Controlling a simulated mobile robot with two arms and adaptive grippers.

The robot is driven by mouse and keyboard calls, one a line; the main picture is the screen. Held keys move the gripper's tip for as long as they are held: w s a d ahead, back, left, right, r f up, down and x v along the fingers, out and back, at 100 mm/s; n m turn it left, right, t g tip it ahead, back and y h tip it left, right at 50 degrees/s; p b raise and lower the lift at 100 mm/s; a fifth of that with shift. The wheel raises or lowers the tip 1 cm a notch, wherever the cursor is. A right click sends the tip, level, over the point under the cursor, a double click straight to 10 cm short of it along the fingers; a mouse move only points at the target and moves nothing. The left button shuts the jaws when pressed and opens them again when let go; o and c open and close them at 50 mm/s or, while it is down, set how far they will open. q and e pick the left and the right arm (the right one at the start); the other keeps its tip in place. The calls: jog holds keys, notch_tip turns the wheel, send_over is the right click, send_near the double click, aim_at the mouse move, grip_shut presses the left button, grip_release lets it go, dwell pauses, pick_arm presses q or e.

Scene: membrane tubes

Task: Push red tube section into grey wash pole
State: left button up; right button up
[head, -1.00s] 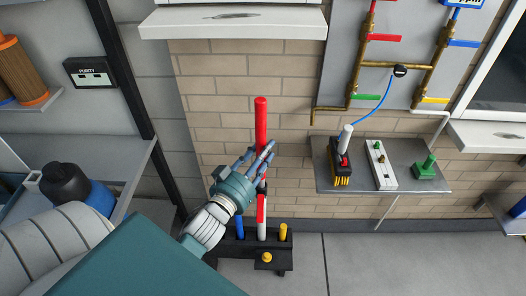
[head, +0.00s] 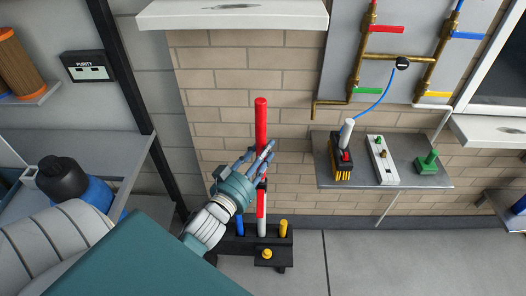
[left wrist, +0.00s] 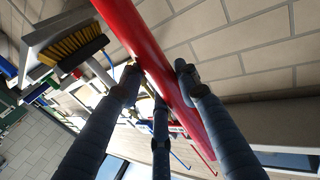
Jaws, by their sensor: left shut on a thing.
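A long red tube section (head: 261,120) stands upright in front of the brick wall. My left gripper (head: 262,163) is shut on its lower part, with the fingers around it. In the left wrist view the red tube (left wrist: 150,50) runs slantwise between my fingers (left wrist: 160,75). Below the hand, a pale grey pole (head: 262,228) with a red band near its top stands in the black floor stand (head: 225,243), roughly in line with the tube. My fingers hide the tube's lower end, so I cannot tell whether it touches the pole. My right gripper is not in view.
The stand also holds a blue piece (head: 240,225) and yellow pieces (head: 283,228). A grey wall shelf (head: 330,178) to the right carries a brush (head: 342,160), a white block and a green piece. A dark-capped blue bottle (head: 65,180) is at left. The floor at right is clear.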

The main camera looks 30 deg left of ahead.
pick_arm(q)
jog(key=shift+f+b, duration=0.4)
jog(key=shift+f, duration=0.3)
jog(key=o, duration=1.3)
jog(key=s+d, duration=0.1)
jog(key=s, duration=1.1)
